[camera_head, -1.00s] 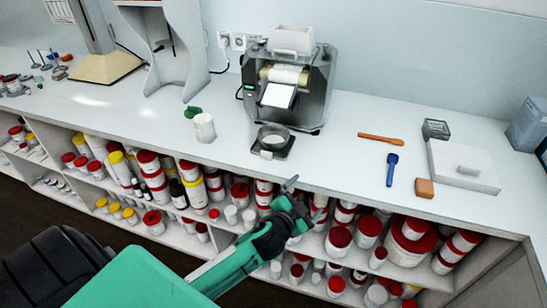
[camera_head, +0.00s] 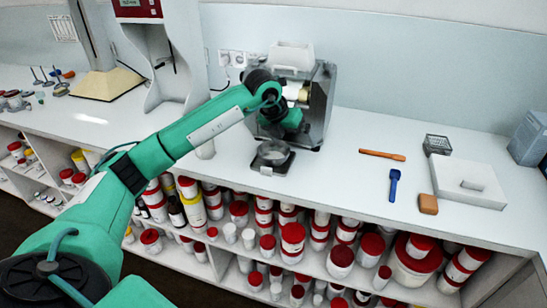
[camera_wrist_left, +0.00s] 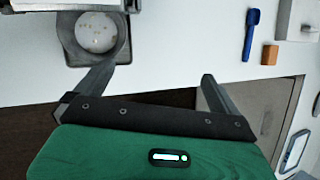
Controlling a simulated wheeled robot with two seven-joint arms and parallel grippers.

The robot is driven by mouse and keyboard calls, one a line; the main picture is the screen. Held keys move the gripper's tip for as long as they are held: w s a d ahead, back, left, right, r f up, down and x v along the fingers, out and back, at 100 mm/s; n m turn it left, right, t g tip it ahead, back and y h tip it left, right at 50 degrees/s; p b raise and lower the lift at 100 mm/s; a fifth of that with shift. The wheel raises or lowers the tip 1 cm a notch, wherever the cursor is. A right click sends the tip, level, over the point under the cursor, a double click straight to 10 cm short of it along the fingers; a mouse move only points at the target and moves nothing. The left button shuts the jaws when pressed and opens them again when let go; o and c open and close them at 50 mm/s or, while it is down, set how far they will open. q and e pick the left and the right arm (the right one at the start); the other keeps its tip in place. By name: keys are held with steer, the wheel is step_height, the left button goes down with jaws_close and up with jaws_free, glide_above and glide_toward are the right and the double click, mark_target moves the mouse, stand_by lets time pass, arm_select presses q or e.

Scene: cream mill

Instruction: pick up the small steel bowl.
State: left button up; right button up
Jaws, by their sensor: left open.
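The small steel bowl (camera_head: 273,152) sits on a dark square scale (camera_head: 267,169) near the front edge of the white bench. In the left wrist view the bowl (camera_wrist_left: 97,32) is at upper left, pale inside with small yellowish specks, on its grey scale. My left gripper (camera_head: 285,125) is above and a little behind the bowl in the head view, in front of the grey printer-like machine; its fingertips are hard to make out there. In the left wrist view its two fingers (camera_wrist_left: 155,78) are spread and empty, and the bowl lies beyond the left finger. My right gripper is not in view.
The machine (camera_head: 318,105) stands close behind the bowl. A white jar (camera_head: 205,148) is partly covered by my arm. An orange stick (camera_head: 382,155), blue spoon (camera_head: 393,185) and brown block (camera_head: 428,204) lie to the right. Shelves of red-lidded jars are below. The bench between bowl and spoon is clear.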

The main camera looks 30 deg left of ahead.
arm_select(q)
steer(key=a+r+n+y, duration=0.2)
steer(key=a+r+y, duration=0.1)
steer(key=a, duration=0.5)
steer(key=g+p, duration=0.1)
steer(key=p, duration=0.1)
glide_toward(273, 147)
steer(key=s+d+f, duration=0.1)
steer(key=s+d, duration=0.1)
steer(key=p+x, duration=0.1)
steer(key=x, duration=0.2)
steer(key=shift+d+f+p, duration=0.1)
steer(key=shift+f+p, duration=0.25)
steer(key=shift+f, duration=0.1)
steer(key=shift+w+f, duration=0.15)
steer(key=shift+f, duration=0.35)
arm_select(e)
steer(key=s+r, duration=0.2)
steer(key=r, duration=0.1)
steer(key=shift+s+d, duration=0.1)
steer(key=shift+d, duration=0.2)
arm_select(q)
steer(key=c, duration=0.7)
